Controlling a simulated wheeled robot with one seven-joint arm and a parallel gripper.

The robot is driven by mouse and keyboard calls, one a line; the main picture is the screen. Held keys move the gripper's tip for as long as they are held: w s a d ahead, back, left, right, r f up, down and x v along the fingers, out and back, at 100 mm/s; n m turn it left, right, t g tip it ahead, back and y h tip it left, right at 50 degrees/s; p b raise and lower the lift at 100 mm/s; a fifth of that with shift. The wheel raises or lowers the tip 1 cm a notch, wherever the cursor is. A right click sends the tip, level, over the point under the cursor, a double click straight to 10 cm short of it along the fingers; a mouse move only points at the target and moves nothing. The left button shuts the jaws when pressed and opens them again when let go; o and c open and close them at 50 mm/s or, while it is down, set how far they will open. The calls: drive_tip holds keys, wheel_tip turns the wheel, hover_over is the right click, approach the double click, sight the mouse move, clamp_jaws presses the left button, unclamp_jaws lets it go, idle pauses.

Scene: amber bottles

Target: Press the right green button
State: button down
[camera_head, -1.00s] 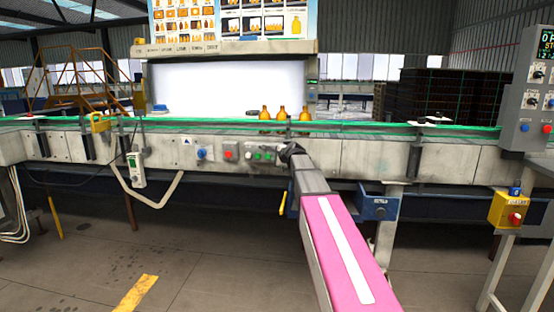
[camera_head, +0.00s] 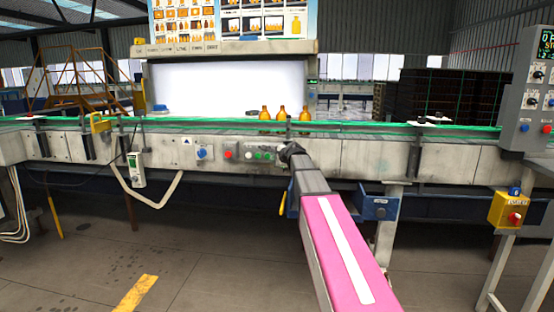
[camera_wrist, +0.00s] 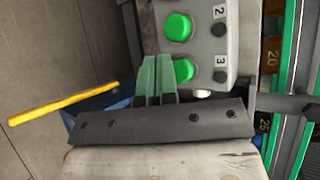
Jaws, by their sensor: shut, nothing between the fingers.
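Two green buttons sit side by side on the conveyor's front panel. The right green button (camera_head: 270,155) is close to my gripper (camera_head: 287,151), whose fingers are hard to make out in the head view. In the wrist view, the left green button (camera_wrist: 178,27) is beside the label 2. The right green button (camera_wrist: 184,70) is beside the label 3, partly hidden by my gripper (camera_wrist: 158,62). The fingers are shut and empty, with their tips beside that button. I cannot tell whether they touch the panel.
A white button (camera_head: 248,154), a red button (camera_head: 229,154) and a blue switch (camera_head: 203,153) are left of the green ones. Amber bottles (camera_head: 282,113) stand on the conveyor above. A yellow handle (camera_wrist: 64,103) and a blue box (camera_head: 378,208) are near my arm.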

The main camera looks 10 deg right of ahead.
drive_tip(key=shift+w, duration=0.1)
idle(0.6)
drive_tip(key=shift+w+d, duration=0.1)
drive_tip(key=shift+w, duration=0.2)
drive_tip(key=shift+w+d, duration=0.15)
drive_tip(key=shift+w, duration=0.3)
idle(1.0)
drive_tip(key=shift+s, duration=0.1)
drive_tip(key=shift+s+a, duration=0.25)
drive_tip(key=shift+s, duration=0.5)
drive_tip(key=shift+s, duration=0.1)
drive_tip(key=s, duration=0.1)
drive_tip(key=s+a, duration=0.1)
drive_tip(key=s, duration=0.2)
drive_tip(key=shift+s+a, duration=0.3)
drive_tip(key=shift+f, duration=0.1)
idle(0.4)
